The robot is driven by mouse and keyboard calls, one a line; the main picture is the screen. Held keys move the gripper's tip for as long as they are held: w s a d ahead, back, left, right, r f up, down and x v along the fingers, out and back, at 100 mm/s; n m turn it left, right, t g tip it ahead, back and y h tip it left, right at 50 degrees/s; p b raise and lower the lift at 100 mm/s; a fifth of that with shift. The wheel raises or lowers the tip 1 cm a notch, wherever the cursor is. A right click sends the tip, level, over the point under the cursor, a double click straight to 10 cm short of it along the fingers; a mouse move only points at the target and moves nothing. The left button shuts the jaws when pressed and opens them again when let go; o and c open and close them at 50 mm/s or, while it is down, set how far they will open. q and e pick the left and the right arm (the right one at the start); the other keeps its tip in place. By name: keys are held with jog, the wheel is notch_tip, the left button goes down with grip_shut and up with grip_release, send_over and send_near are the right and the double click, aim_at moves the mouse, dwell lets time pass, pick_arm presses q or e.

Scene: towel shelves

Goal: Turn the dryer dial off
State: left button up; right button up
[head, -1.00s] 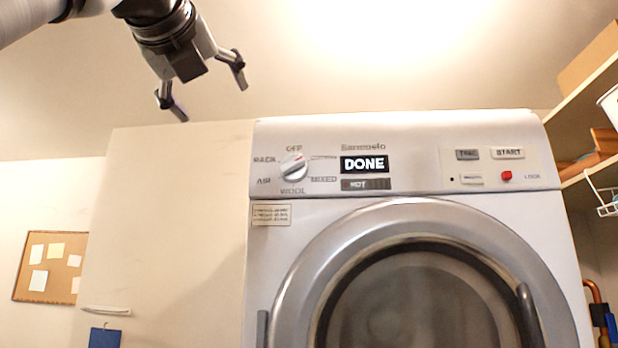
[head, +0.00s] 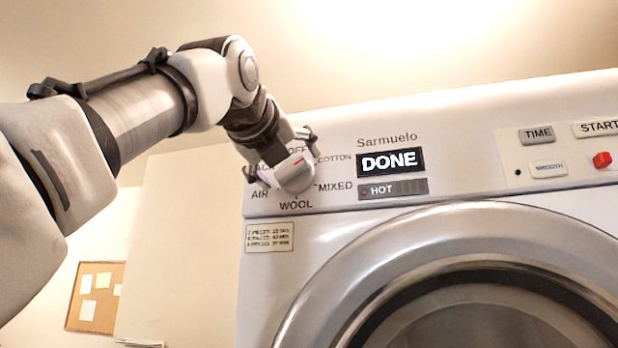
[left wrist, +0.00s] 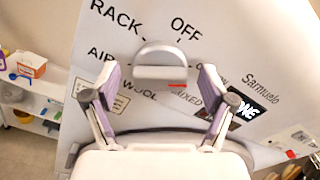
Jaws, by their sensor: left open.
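The white dryer dial (head: 297,176) sits at the left of the control panel, ringed by labels such as OFF, RACK, AIR, WOOL, MIXED and COTTON. It carries a small red mark; I cannot tell exactly which label the mark points to. My left gripper (head: 286,157) is open at the dial and partly covers the OFF and RACK labels in the head view. In the left wrist view the dial's raised grip (left wrist: 160,62) lies between the spread fingers of my left gripper (left wrist: 160,74), with a gap on each side. My right gripper is not in view.
The dryer display (head: 390,162) reads DONE, with a HOT strip (head: 393,188) below. TIME (head: 537,135) and START (head: 597,128) buttons and a red button (head: 602,160) are farther right. The round door (head: 365,275) is below. A white shelf (left wrist: 45,95) holds an orange-white box (left wrist: 31,64).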

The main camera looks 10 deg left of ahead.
pick_arm(q)
jog(key=shift+w+d+f, duration=0.15)
jog(key=shift+w+d, duration=0.05)
jog(key=shift+w, duration=0.4)
jog(key=shift+w+d+f, duration=0.1)
jog(key=shift+w+d, duration=0.1)
jog(key=shift+w, duration=0.35)
jog(key=shift+s+a, duration=0.1)
jog(key=shift+s, duration=0.05)
jog(key=shift+s+a+r, duration=0.1)
jog(key=shift+s+a, duration=0.1)
jog(key=shift+s, duration=0.1)
jog(key=shift+c, duration=1.4)
jog(key=shift+s+a+r, duration=0.1)
jog(key=shift+s, duration=0.15)
jog(key=c, duration=0.5)
jog(key=shift+c, duration=1.3)
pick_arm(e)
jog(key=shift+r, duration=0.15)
pick_arm(q)
jog(key=shift+n, duration=0.3)
